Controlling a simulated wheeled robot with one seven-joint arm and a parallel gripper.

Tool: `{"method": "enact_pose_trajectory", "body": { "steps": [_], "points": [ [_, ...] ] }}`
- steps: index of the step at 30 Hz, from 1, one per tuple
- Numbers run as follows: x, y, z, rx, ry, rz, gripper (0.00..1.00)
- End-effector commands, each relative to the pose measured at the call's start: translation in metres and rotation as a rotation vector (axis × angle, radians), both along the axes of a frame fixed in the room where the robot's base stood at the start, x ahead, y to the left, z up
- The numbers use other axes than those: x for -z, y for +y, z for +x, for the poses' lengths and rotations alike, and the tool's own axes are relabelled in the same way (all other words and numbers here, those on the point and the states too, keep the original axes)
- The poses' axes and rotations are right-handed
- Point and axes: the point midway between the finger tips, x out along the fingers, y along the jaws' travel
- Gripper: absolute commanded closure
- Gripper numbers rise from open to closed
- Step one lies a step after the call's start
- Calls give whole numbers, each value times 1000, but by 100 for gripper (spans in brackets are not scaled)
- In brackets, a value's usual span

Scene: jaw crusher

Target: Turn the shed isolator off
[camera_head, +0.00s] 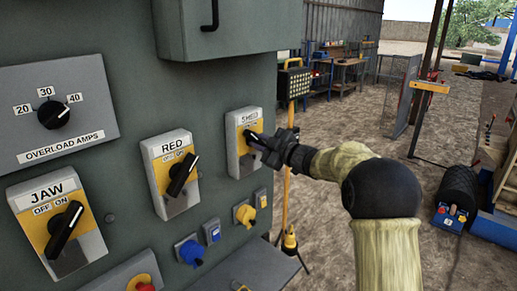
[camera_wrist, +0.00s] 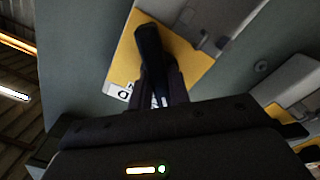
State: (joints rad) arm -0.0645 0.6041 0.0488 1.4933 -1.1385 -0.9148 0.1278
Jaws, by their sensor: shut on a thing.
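The shed isolator (camera_head: 244,131) is a small grey box with a yellow plate labelled SHED, at the right edge of the green panel. My gripper (camera_head: 268,146) is at its black rotary handle, reaching in from the right. In the wrist view, the black handle (camera_wrist: 148,45) lies across the yellow plate (camera_wrist: 190,72), and my gripper (camera_wrist: 160,90) is shut on it. The fingers hide part of the handle and most of the OFF/ON lettering, so its exact setting is hard to read.
Left of it on the panel are the RED isolator (camera_head: 172,170), the JAW isolator (camera_head: 58,225) and the overload dial (camera_head: 54,114). Blue (camera_head: 190,251) and yellow (camera_head: 245,214) sockets sit below. A yellow work-light stand (camera_head: 291,100) is behind.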

Motion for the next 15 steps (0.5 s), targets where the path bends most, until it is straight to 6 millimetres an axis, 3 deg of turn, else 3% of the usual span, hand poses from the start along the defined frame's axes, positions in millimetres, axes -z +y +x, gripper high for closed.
{"method": "enact_pose_trajectory", "body": {
  "steps": [15],
  "points": [
    [2,-1,0,1,-32,-32,100]
  ]
}}
